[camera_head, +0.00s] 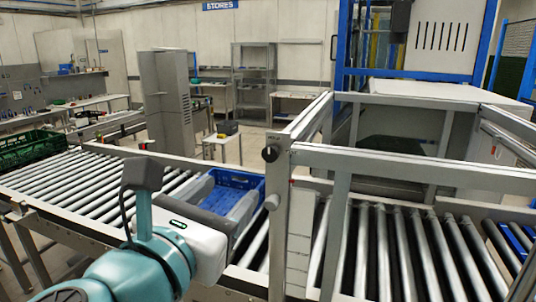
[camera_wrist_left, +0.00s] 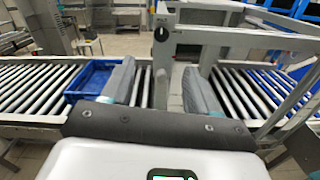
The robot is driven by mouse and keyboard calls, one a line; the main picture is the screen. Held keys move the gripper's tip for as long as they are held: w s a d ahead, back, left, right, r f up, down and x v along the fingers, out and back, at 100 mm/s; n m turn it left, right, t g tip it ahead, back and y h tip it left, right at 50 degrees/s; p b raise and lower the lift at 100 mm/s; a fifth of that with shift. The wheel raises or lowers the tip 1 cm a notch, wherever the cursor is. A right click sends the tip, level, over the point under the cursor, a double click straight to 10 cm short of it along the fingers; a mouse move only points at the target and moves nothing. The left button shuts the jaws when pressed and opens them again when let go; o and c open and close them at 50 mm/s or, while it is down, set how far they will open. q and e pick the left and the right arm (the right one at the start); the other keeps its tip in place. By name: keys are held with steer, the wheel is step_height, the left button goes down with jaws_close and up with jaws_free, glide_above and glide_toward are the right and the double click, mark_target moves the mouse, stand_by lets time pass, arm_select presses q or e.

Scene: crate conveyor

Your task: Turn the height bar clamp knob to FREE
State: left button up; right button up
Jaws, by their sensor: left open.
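A round dark knob (camera_head: 270,153) sits on the upper front of the grey upright post (camera_head: 301,215) of the bar frame. It also shows in the left wrist view (camera_wrist_left: 160,34), beyond the fingertips. Its label and the way it points are too small to read. A second, grey round knob (camera_head: 272,202) is lower on the post. My left gripper (camera_head: 226,196) is open and empty, left of the post and lower than the dark knob. In the left wrist view its two grey fingers (camera_wrist_left: 160,66) are wide apart. My right gripper is not in view.
A blue crate (camera_head: 238,181) stands on the roller conveyor (camera_head: 85,180), just beyond my left gripper. Metal crossbars (camera_head: 420,168) reach right from the post over more rollers. A green crate (camera_head: 28,150) is at the far left.

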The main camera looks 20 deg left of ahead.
mark_target(269, 155)
arm_select(q)
steer(key=w, duration=1)
steer(key=w+p, duration=0.1)
steer(key=w, duration=0.4)
steer(key=shift+w+d+f, duration=0.15)
steer(key=shift+w+d, duration=0.15)
steer(key=shift+w, duration=0.1)
steer(key=shift+d, duration=0.15)
steer(key=c, duration=1)
